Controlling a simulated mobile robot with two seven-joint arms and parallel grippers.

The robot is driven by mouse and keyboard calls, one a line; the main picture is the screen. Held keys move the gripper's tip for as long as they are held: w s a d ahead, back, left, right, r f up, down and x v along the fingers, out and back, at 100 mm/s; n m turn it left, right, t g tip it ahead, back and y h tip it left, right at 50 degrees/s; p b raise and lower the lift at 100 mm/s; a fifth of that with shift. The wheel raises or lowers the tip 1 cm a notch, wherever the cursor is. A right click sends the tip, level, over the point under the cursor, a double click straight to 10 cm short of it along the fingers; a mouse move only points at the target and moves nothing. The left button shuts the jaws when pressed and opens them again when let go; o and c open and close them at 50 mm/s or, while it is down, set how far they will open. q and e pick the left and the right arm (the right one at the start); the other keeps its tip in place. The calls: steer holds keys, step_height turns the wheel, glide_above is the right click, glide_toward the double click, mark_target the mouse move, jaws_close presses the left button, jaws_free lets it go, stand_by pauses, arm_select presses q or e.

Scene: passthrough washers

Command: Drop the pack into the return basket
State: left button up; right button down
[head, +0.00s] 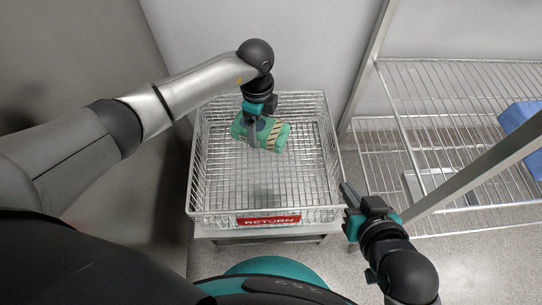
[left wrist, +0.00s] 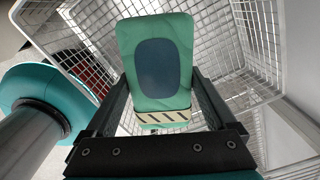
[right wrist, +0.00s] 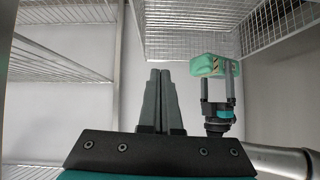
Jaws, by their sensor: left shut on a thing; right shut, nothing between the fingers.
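The pack (head: 274,135) is green with a striped cream band. In the left wrist view the pack (left wrist: 155,62) also shows a dark blue oval. My left gripper (head: 254,138) is shut on it and holds it over the return basket. The return basket (head: 201,165) is a wire basket with a red RETURN label at its front. Its wire wall also shows in the left wrist view (left wrist: 84,28). Below the pack the basket floor looks empty. My right gripper (head: 347,196) is shut and empty beside the basket's front right corner. The right wrist view shows its fingers (right wrist: 158,98) together.
The basket stands on a metal stand (head: 215,231). A wire shelf rack (head: 440,90) with an upright post stands at the right. A blue item (head: 519,118) sits on a shelf there. Walls are close behind and at the left.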

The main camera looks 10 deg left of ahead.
arm_select(q)
steer(key=shift+f+b, duration=0.9)
steer(key=shift+b, duration=0.05)
arm_select(e)
steer(key=shift+w+a+r+t+y, duration=0.1)
steer(key=shift+a+r+t+y, duration=0.2)
steer(key=shift+a+t, duration=0.35)
steer(key=shift+w+a+r+t+y, duration=0.2)
steer(key=shift+a+t+y, duration=0.15)
steer(key=shift+a+t, duration=0.2)
steer(key=shift+w+a+r+t+y, duration=0.1)
steer(key=shift+a+r+t+y, duration=0.2)
steer(key=shift+a+t, duration=0.35)
steer(key=shift+d, duration=0.1)
arm_select(q)
steer(key=o, duration=1.3)
steer(key=shift+o, duration=0.2)
